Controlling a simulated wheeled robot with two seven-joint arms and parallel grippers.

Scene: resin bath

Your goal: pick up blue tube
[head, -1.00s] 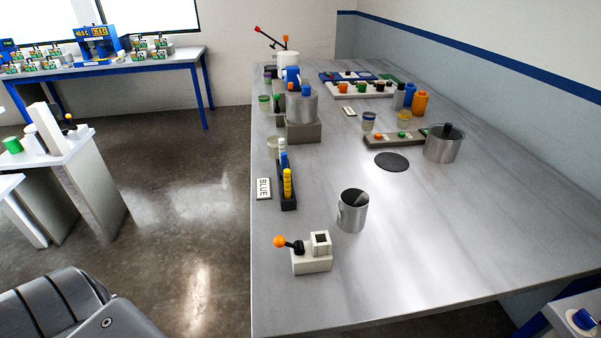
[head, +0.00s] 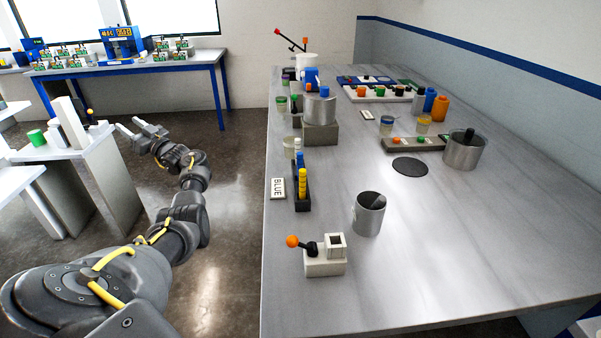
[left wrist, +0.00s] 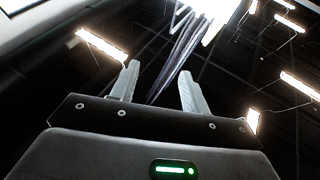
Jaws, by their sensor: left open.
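A blue tube (head: 299,160) stands in a dark rack (head: 302,195) near the left edge of the steel table, with a yellow tube (head: 302,184) at the near end of the same rack. A pale tube top shows behind the blue one. A white card reading BLUE (head: 278,188) lies left of the rack. My left gripper (head: 141,127) is open and empty, out over the floor left of the table and well away from the rack. In the left wrist view its two fingers (left wrist: 158,85) stand apart against the ceiling lights. My right gripper is not in view.
A metal mug (head: 369,214) and a white block with an orange-knobbed lever (head: 325,258) stand right of and nearer than the rack. A metal pot on a grey block (head: 320,132) stands behind it. A side stand (head: 90,150) is near my left gripper.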

